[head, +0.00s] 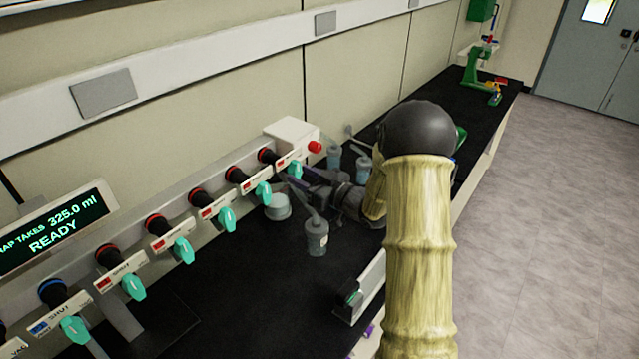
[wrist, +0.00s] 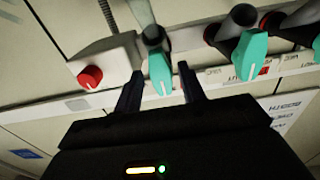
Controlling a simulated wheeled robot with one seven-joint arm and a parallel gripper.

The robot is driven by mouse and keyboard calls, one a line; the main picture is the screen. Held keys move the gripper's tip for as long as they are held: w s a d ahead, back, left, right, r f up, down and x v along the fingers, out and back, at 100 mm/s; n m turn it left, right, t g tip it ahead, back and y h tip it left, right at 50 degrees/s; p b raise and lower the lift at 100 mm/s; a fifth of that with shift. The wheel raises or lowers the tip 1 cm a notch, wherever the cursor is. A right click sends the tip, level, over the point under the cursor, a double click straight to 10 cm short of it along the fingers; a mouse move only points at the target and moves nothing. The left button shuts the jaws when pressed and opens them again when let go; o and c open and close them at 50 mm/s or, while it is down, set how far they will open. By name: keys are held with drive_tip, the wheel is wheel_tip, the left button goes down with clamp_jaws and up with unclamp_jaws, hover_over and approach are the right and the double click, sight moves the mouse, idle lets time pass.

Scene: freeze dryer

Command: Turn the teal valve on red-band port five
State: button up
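A row of teal valves hangs from ports along the rail at left in the head view. The farthest teal valve (head: 295,170), on a red-band port (head: 268,157), is the one closest to the white box with the red button. It also shows in the wrist view as a teal valve (wrist: 160,75) between my fingers. My gripper (wrist: 157,78) is open, one finger on each side of this valve, with gaps visible. In the head view my dark gripper (head: 301,181) is beside that valve, partly hidden by my arm. The valve's handle points roughly straight down.
The adjacent teal valve (wrist: 249,55) is close to my right finger. The red button (wrist: 90,77) is left of my fingers. A display (head: 52,228) reads READY.

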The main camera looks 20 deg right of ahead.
drive_tip(key=b+v, duration=0.6)
drive_tip(key=v, duration=1.1)
wheel_tip(320, 180, down, 6)
drive_tip(key=w+a+m+g+h, duration=0.1)
drive_tip(key=m+g+h, duration=0.35)
drive_tip(key=h, duration=0.55)
drive_tip(key=s+a+f+m+g, duration=0.1)
drive_tip(key=s+a+f+g, duration=0.1)
drive_tip(key=s, duration=0.6)
drive_tip(key=s+a+f+m+g, duration=0.1)
drive_tip(key=s+a+f+g, duration=0.1)
drive_tip(key=s+a+g, duration=0.3)
drive_tip(key=s+a, duration=0.2)
drive_tip(key=s, duration=0.1)
drive_tip(key=shift+m+h, duration=0.3)
drive_tip(key=shift+m, duration=0.05)
